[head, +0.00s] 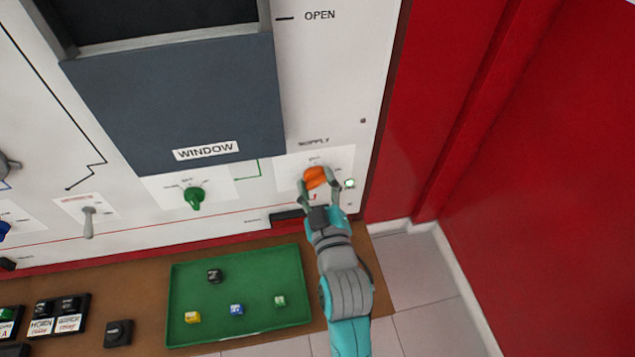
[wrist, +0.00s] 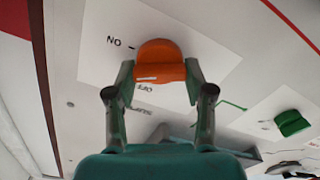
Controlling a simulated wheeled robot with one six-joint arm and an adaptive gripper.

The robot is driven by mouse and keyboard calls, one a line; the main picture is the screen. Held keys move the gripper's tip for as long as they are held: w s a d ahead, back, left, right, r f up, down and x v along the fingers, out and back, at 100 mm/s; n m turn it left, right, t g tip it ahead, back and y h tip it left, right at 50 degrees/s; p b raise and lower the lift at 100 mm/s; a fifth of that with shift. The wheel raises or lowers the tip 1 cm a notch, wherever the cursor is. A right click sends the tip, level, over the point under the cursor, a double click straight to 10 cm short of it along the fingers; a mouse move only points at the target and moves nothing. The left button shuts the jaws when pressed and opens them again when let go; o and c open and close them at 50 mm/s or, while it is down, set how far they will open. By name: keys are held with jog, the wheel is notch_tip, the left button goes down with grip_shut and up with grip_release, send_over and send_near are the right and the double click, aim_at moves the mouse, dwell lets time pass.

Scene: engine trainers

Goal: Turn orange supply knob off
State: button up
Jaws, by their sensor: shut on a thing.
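The orange supply knob (head: 316,176) is on a white plate at the lower right of the panel, under the printed word SUPPLY. My gripper (head: 319,183) reaches up to it from below, with one finger on each side. In the wrist view the orange knob (wrist: 160,62) sits between the fingertips of my gripper (wrist: 160,82), which are shut on its sides. A short white mark shows on the knob's lower part there. The printed ON label and a dash are beside the knob in the wrist view. The pointer's exact setting is hard to tell.
A green knob (head: 194,198) and a grey toggle (head: 88,220) are left of the orange knob. A small round light (head: 350,184) is close on its right. Below, a green tray (head: 190,343) holds several small blocks. A red wall (head: 540,160) stands at the right.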

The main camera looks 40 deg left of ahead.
jog(key=n, duration=0.6)
jog(key=shift+f, duration=0.1)
jog(key=n, duration=0.6)
jog(key=shift+s+f, duration=0.1)
jog(key=shift+f, duration=0.05)
jog(key=shift+a+n, duration=0.1)
jog(key=shift+n, duration=0.2)
jog(key=o, duration=1.2)
jog(key=shift+c, duration=0.2)
jog(key=shift+s, duration=0.1)
jog(key=v, duration=1.2)
